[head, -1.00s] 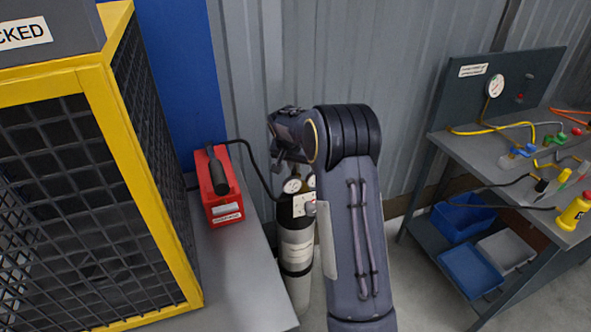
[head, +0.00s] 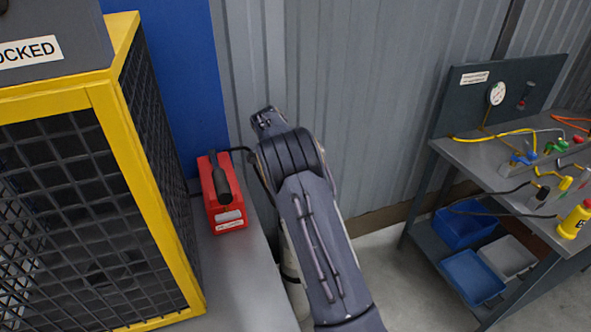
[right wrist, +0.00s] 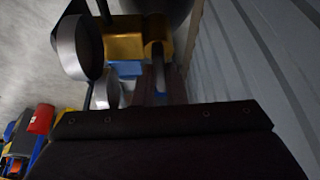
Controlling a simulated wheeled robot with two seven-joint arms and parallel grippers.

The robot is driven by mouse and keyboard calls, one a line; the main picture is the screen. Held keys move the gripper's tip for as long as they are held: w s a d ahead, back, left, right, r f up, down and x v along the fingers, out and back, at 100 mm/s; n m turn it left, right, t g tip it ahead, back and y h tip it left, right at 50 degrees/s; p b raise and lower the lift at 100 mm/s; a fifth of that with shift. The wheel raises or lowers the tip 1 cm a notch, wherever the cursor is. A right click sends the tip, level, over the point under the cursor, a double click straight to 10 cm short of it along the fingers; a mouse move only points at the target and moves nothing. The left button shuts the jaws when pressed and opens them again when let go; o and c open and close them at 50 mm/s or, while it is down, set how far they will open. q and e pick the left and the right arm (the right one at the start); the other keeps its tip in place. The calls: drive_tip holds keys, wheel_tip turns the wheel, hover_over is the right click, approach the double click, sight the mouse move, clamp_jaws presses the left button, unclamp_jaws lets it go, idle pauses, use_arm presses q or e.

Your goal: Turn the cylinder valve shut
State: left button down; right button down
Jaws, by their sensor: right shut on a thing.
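The gas cylinder (head: 292,270) stands between the grey bench and the wall. In the head view only a pale strip of it shows, and my right arm hides its top and valve. In the right wrist view the brass valve body (right wrist: 125,46) is close up, with silver round gauges (right wrist: 78,45) beside it and a blue part (right wrist: 125,69) below it. My right gripper (right wrist: 160,84) is at the valve, shut on it. The exact grip is dark and partly hidden behind the gripper's own body. My left gripper is in neither view.
A red unit (head: 221,192) with a black hose sits on the grey bench (head: 240,285). A yellow-framed mesh cage (head: 150,165) stands at left. The corrugated wall (head: 390,100) is close behind. At right is a workbench (head: 480,155) with hoses and blue bins (head: 472,276).

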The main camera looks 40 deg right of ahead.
drive_tip(key=shift+m, duration=0.6)
drive_tip(key=c, duration=1.5)
unclamp_jaws()
drive_tip(key=v, duration=0.7)
drive_tip(key=shift+w+a+r, duration=0.15)
drive_tip(key=shift+w+r, duration=0.05)
drive_tip(key=shift+r, duration=0.15)
drive_tip(key=shift+s, duration=0.1)
